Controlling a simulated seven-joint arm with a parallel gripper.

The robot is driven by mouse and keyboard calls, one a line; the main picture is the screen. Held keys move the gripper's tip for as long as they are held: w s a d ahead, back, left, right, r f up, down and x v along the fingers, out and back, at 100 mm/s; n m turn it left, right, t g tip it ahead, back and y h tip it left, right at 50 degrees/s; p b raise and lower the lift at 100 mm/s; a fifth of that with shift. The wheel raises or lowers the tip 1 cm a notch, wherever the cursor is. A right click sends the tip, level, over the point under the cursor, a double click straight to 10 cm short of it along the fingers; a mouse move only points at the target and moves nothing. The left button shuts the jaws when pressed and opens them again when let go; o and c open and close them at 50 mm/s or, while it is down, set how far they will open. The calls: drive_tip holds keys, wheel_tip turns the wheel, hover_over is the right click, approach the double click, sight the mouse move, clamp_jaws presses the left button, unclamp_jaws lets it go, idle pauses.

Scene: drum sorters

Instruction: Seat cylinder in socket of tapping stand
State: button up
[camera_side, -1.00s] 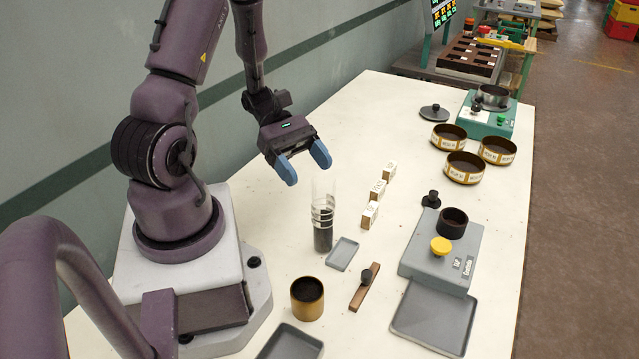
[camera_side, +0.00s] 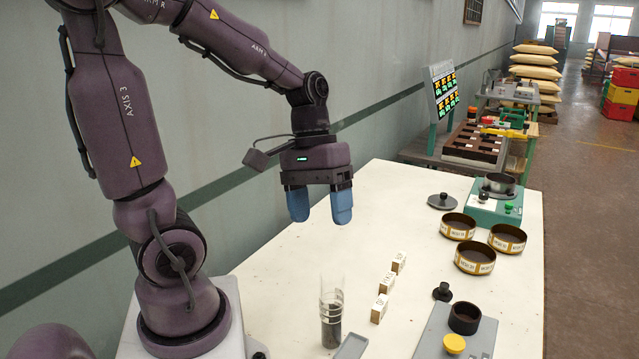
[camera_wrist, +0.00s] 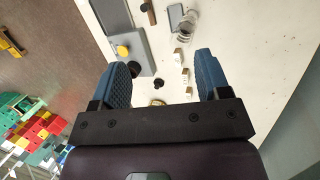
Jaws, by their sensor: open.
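The clear cylinder (camera_side: 332,312) stands upright on the white table, with dark grains in its lower part; it also shows at the top of the wrist view (camera_wrist: 187,27). The grey tapping stand (camera_side: 435,332) is to its right, with a black ring-shaped socket (camera_side: 464,318) and a yellow knob (camera_side: 454,343). The socket looks empty. The stand's near part is cut off in the side view. My gripper (camera_side: 320,219) is open and empty, with blue fingers pointing down, well above the table and the cylinder. Its fingers frame the wrist view (camera_wrist: 162,62).
White labelled blocks (camera_side: 380,308) stand in a row between cylinder and stand. A small grey tray (camera_side: 352,346) lies beside the cylinder. Several sieves (camera_side: 475,258) and a green machine (camera_side: 493,208) stand at the back right. The table's middle left is clear.

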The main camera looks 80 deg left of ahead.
drive_tip(key=s+d+r+m+t+y, duration=0.1)
drive_tip(key=d+r+m+t+y, duration=0.2)
drive_tip(key=m, duration=0.4)
wheel_tip(320, 180, up, 3)
drive_tip(key=shift+d+f+t+y, duration=0.1)
drive_tip(key=shift+d+t+y, duration=0.2)
drive_tip(key=shift+d+t, duration=0.5)
drive_tip(key=shift+o, duration=0.4)
drive_tip(key=shift+s+d+r+m+t, duration=0.15)
drive_tip(key=shift+d+r+m+t, duration=0.15)
drive_tip(key=shift+r+m, duration=0.15)
drive_tip(key=shift+f, duration=0.1)
